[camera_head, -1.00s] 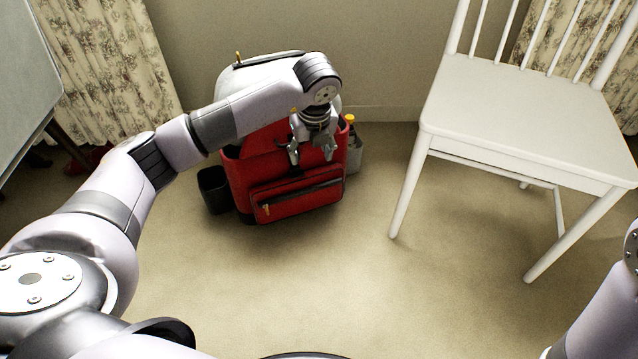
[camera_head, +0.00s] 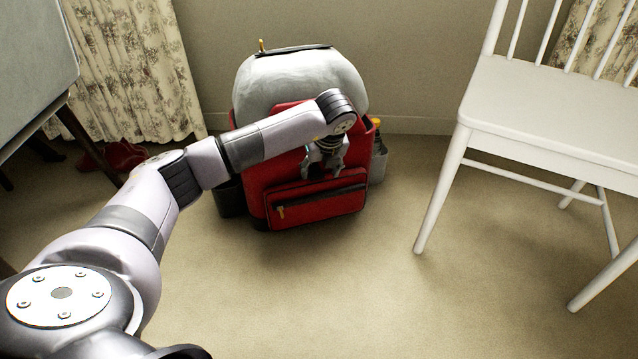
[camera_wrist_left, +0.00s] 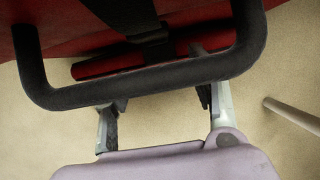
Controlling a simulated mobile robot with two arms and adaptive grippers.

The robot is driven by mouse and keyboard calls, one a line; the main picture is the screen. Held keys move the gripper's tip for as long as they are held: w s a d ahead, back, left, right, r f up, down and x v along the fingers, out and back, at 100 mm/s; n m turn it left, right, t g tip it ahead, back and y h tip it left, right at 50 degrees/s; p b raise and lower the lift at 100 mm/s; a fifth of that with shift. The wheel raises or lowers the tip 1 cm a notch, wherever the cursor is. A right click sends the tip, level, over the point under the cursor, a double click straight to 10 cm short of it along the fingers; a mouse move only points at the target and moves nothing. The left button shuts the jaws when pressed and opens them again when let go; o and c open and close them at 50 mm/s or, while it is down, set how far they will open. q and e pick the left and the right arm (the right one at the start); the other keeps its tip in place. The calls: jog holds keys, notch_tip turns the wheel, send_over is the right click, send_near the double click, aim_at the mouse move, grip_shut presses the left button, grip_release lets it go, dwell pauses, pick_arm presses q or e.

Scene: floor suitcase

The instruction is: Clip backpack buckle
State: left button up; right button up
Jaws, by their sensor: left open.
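The red backpack (camera_head: 318,203) with a pale grey top (camera_head: 300,78) stands upright on the carpet near the wall. My left gripper (camera_head: 324,172) hangs at its front, above the zipped front pocket, with its fingers pointing down. The jaws are open, and nothing shows between them. In the left wrist view the left gripper (camera_wrist_left: 160,102) is in front of red fabric, with a black strap (camera_wrist_left: 150,22) beyond. I cannot make out the buckle clearly in either view. My right gripper is out of view.
A white chair (camera_head: 548,100) stands to the right. Bottles fill the backpack's right side pocket (camera_head: 377,160). A floral curtain (camera_head: 130,70) and a grey panel (camera_head: 35,60) are at the left. Carpet (camera_head: 320,295) in front is clear.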

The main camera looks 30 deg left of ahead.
aim_at(317, 174)
pick_arm(q)
jog(key=shift+b+x, duration=0.5)
jog(key=shift+x, duration=0.75)
jog(key=shift+c, duration=0.3)
grip_shut()
